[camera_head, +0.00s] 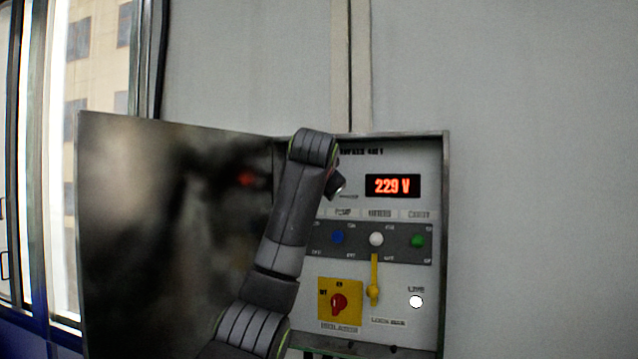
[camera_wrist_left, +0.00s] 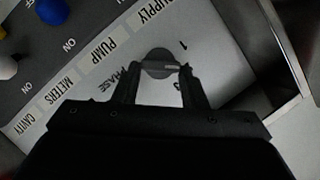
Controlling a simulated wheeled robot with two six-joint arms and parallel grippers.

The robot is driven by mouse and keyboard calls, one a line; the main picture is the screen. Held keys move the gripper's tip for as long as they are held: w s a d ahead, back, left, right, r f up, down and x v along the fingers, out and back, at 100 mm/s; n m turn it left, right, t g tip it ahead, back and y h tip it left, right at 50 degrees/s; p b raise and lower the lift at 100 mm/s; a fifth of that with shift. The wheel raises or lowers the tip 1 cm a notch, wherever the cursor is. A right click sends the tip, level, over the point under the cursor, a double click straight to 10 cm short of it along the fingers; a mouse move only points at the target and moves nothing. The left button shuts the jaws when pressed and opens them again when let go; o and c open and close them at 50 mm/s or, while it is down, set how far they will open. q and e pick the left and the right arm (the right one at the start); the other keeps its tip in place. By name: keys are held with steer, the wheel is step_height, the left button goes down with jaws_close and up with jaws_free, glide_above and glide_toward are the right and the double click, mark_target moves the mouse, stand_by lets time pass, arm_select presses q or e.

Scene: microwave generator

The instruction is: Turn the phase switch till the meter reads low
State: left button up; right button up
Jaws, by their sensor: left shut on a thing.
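The phase switch (camera_wrist_left: 157,63) is a round grey knob beside the PHASE label in the left wrist view. A pale line on it points to the right in that view, below a printed 1. My left gripper (camera_wrist_left: 160,72) has one finger on each side of the knob and is shut on it. In the head view my left arm covers the switch. The meter (camera_head: 393,186) on the panel reads 229 V in red digits. My right gripper is in neither view.
The open cabinet door (camera_head: 150,230) stands left of my arm. Below the meter are a blue knob (camera_head: 338,237), a white knob (camera_head: 376,239), a green knob (camera_head: 417,241), a yellow lever (camera_head: 374,280) and a red switch on a yellow plate (camera_head: 339,303). A white lamp (camera_head: 416,301) sits lower right.

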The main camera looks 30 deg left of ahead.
arm_select(q)
steer(key=m+y, duration=0.1)
steer(key=m, duration=0.1)
steer(key=f+m+t+y+b, duration=0.1)
steer(key=m, duration=0.2)
steer(key=m+y+b, duration=0.1)
steer(key=m, duration=0.1)
steer(key=shift+w+d+f+t, duration=0.1)
steer(key=shift+d+f+t, duration=0.05)
steer(key=shift+d+t, duration=0.15)
steer(key=shift+m+b, duration=0.3)
steer(key=shift+m, duration=0.1)
steer(key=o, duration=1)
steer(key=b+v, duration=0.9)
steer(key=v, duration=0.8)
steer(key=shift+d+f, duration=0.2)
steer(key=shift+d, duration=0.1)
